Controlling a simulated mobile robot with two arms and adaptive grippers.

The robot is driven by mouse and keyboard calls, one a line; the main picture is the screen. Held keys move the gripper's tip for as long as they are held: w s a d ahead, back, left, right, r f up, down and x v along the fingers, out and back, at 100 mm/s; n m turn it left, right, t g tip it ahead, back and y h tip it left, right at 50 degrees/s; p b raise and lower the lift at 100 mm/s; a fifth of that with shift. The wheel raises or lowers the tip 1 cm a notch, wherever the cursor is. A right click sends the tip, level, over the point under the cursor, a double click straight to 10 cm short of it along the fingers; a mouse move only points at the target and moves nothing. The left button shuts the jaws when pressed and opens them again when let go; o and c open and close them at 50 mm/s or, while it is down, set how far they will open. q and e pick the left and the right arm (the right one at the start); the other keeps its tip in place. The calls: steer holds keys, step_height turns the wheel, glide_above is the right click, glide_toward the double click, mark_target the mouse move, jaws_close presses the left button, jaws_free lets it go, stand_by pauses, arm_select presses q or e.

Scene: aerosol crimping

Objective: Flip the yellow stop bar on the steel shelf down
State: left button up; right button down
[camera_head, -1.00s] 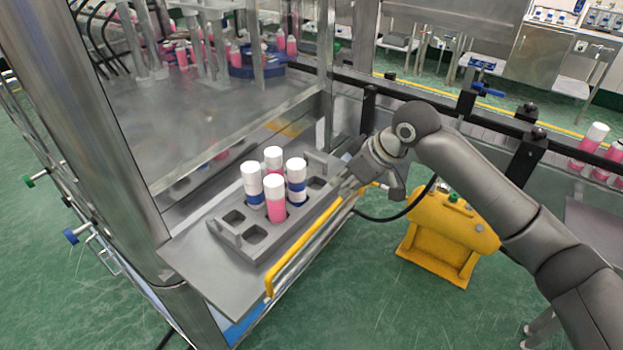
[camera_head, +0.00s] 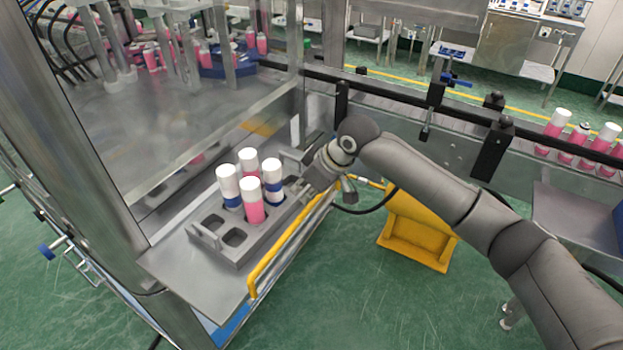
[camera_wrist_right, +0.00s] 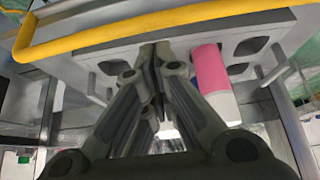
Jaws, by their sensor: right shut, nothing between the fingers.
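The yellow stop bar (camera_head: 283,249) runs along the front edge of the steel shelf (camera_head: 178,268) and stands raised beside the grey tray (camera_head: 238,258). In the right wrist view, the bar (camera_wrist_right: 130,30) crosses the top of the picture. My right gripper (camera_head: 309,192) is shut and empty. It is over the tray's right end, on the inner side of the bar, near the bar's far end. In the right wrist view, its fingertips (camera_wrist_right: 154,52) point toward the tray's side below the bar; whether they touch anything I cannot tell. My left gripper is not in view.
Several white-capped cans (camera_head: 251,200), pink or blue-banded, stand in the tray close to my right gripper. A steel machine post (camera_head: 85,140) rises at left. A yellow pedestal (camera_head: 418,230) stands on the floor to the right. A conveyor rail (camera_head: 400,99) runs behind my arm.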

steer(key=shift+x, duration=1.6)
steer(key=shift+s+f, duration=0.1)
steer(key=shift+s, duration=0.05)
steer(key=shift+s+d+y, duration=0.1)
steer(key=shift+d+y, duration=0.2)
